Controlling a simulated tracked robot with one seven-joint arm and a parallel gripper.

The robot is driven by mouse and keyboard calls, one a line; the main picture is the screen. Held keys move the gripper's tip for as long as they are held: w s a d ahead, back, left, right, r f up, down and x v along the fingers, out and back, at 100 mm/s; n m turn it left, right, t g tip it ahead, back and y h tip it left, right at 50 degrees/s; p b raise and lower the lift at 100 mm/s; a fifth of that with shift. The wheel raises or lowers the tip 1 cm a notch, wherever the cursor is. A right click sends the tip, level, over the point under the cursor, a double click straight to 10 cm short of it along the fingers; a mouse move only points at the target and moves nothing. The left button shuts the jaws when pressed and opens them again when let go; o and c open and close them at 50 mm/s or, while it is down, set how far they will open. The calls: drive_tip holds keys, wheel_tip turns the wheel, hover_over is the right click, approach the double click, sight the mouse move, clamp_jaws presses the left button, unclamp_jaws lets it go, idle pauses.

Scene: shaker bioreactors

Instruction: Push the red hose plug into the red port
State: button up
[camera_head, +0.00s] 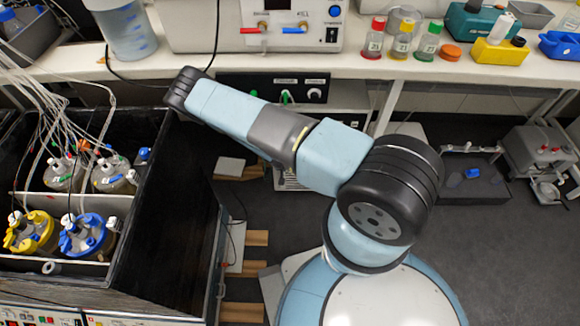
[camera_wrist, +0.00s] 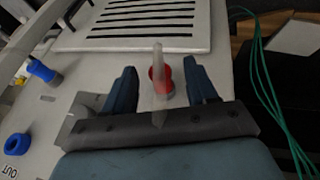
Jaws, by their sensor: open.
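My gripper (camera_wrist: 161,80) shows in the wrist view with its two dark blue fingers apart. A red round piece (camera_wrist: 161,78) lies between and slightly beyond the fingertips, with a translucent hose-like stem running across it. I see a gap on each side of it, and no finger touches it. I cannot tell whether this is the red hose plug or the red port. In the head view my gripper is hidden. A red fitting (camera_head: 262,30) shows on the front of the white bench device (camera_head: 205,25).
In the wrist view, a blue plug-like piece (camera_wrist: 42,71) and a blue ring (camera_wrist: 17,144) near "OUT" lie left. A slotted white panel (camera_wrist: 150,25) lies beyond, green tubes (camera_wrist: 270,90) right. In the head view, a black box (camera_head: 150,240) of hosed vessels stands left of my arm.

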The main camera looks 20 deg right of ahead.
clamp_jaws()
idle(0.5)
drive_tip(key=shift+s+a, duration=0.25)
drive_tip(key=shift+s, duration=0.5)
drive_tip(key=shift+s+a, duration=0.25)
drive_tip(key=shift+s, duration=0.5)
idle(0.4)
drive_tip(key=s, duration=0.2)
drive_tip(key=shift+s+a, duration=0.3)
drive_tip(key=shift+a, duration=0.1)
idle(0.4)
